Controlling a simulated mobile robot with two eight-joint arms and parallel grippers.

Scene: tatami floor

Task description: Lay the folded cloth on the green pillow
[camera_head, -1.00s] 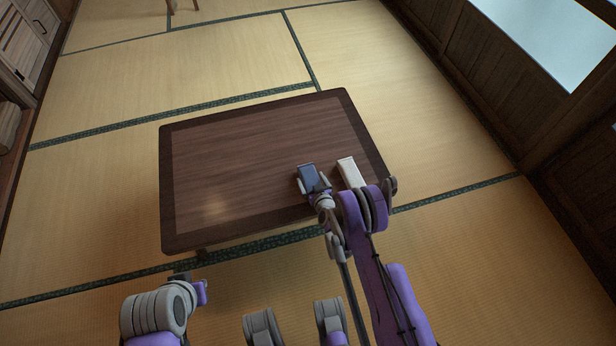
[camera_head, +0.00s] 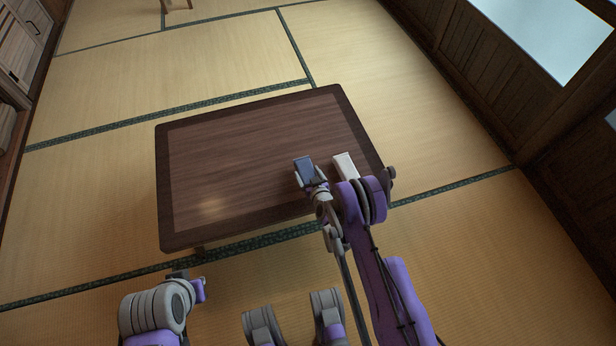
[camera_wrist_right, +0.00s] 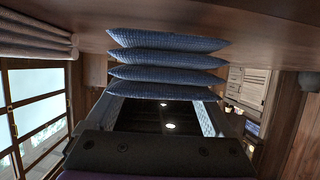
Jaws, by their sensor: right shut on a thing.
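The folded cloth (camera_head: 304,168) is dark blue and small, at the right part of the dark table in the head view. In the right wrist view the cloth (camera_wrist_right: 168,58) shows as several stacked blue layers at the fingertips. My right gripper (camera_head: 313,184) is shut on its near end. Whether the cloth touches the tabletop or hangs just above it, I cannot tell. My left gripper (camera_head: 188,279) is low at the left, short of the table's front edge, and its jaws are not clear. No green pillow shows in these views.
The dark wooden table (camera_head: 240,150) is bare over its left and middle. A white block-like thing (camera_head: 346,166) lies just right of the cloth, close to my right arm. Tatami floor (camera_head: 440,110) lies open around the table. A wooden wall runs along the right.

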